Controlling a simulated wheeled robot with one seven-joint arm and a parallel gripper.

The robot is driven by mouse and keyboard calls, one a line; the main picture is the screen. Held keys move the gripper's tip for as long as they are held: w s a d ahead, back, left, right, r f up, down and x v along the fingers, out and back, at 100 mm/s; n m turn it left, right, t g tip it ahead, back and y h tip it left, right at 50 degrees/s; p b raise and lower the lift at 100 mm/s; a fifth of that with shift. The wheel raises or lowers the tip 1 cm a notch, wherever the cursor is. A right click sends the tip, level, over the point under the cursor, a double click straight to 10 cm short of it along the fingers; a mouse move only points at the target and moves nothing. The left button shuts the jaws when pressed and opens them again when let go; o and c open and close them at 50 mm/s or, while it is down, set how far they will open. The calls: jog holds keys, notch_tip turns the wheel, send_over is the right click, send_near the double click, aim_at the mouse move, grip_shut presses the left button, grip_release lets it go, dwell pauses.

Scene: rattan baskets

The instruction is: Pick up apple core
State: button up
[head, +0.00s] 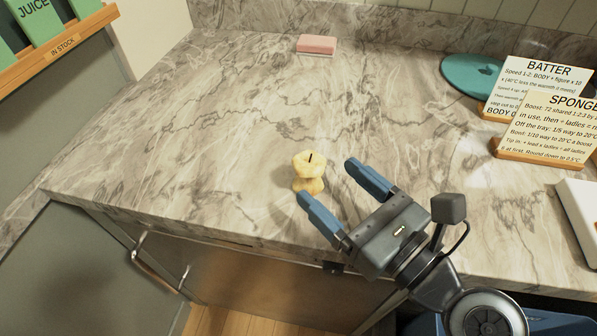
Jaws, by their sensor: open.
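A pale yellow apple core (309,168) stands upright on the marble counter, near its front edge, in the head view. A dark stem or mark shows at its top. My gripper (329,181) reaches in from the lower right with its two blue fingers spread apart. The fingertips are close to the core, which is at the upper left of the gap between them. The lower fingertip overlaps the view near the core's base. I cannot tell whether it touches the core.
The marble counter (200,130) is clear around the core. A pink sponge-like block (316,45) lies at the back. A teal disc (468,75) and two signs, BATTER (545,80) and SPONGE (550,125), stand at the right. Cabinet handles (150,268) are below the front edge.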

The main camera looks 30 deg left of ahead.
aim_at(301, 152)
jog(key=shift+w+a+f, duration=0.1)
jog(key=shift+a+f, duration=0.1)
jog(key=shift+f, duration=0.25)
jog(key=shift+w+a, duration=0.1)
jog(key=shift+a, duration=0.15)
jog(key=x, duration=0.7)
jog(key=shift+w+a+r, duration=0.1)
jog(key=shift+w+r, duration=0.1)
jog(key=shift+w, duration=0.2)
jog(key=c, duration=1.1)
jog(key=shift+r, duration=0.1)
